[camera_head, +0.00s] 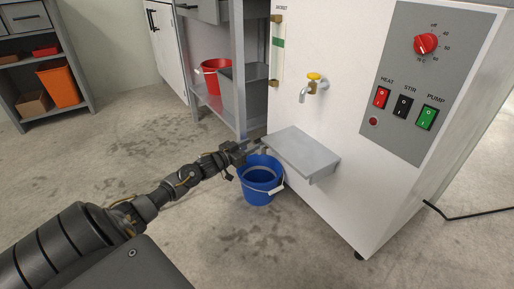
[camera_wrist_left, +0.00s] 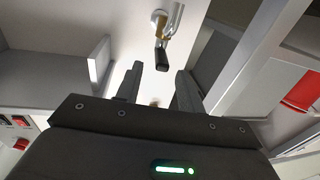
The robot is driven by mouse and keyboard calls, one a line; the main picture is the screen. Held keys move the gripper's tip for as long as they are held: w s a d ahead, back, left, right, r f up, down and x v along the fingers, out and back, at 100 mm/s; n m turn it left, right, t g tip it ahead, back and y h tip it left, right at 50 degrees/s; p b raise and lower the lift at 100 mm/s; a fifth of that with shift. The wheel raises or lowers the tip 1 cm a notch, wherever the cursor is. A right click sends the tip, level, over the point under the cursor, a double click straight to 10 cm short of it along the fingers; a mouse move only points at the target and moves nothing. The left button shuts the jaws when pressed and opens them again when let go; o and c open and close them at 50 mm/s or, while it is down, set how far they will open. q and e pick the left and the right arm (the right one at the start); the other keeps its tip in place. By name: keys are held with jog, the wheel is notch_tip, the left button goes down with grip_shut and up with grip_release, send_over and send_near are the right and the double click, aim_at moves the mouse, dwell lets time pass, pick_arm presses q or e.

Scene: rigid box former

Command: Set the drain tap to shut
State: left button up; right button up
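In the left wrist view a small tap shows on the white cabinet wall, with a brass body (camera_wrist_left: 166,26), a metal spout and a black-tipped lever (camera_wrist_left: 162,56). The lever points down the picture, toward the gap between my fingers. My left gripper (camera_wrist_left: 160,80) is open and empty, its fingertips just short of the lever and apart from it. In the head view my left gripper (camera_head: 258,143) is beside the grey shelf, above the blue bucket; the black-levered tap is not visible there. My right gripper is not in view.
A yellow-handled tap (camera_head: 314,80) is higher on the white machine (camera_head: 345,130). The grey shelf (camera_head: 302,153) juts out below it, close to my gripper. A blue bucket (camera_head: 259,190) stands on the floor below. A metal rack (camera_head: 238,80) stands left of the machine.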

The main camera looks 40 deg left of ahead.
aim_at(255, 142)
pick_arm(q)
jog(key=shift+w+d+b, duration=0.15)
jog(key=shift+w+b, duration=0.3)
jog(key=shift+w, duration=0.6)
jog(key=shift+w+d+b, duration=0.15)
jog(key=shift+w+b, duration=0.25)
jog(key=shift+w, duration=0.6)
jog(key=shift+r, duration=0.1)
grip_shut()
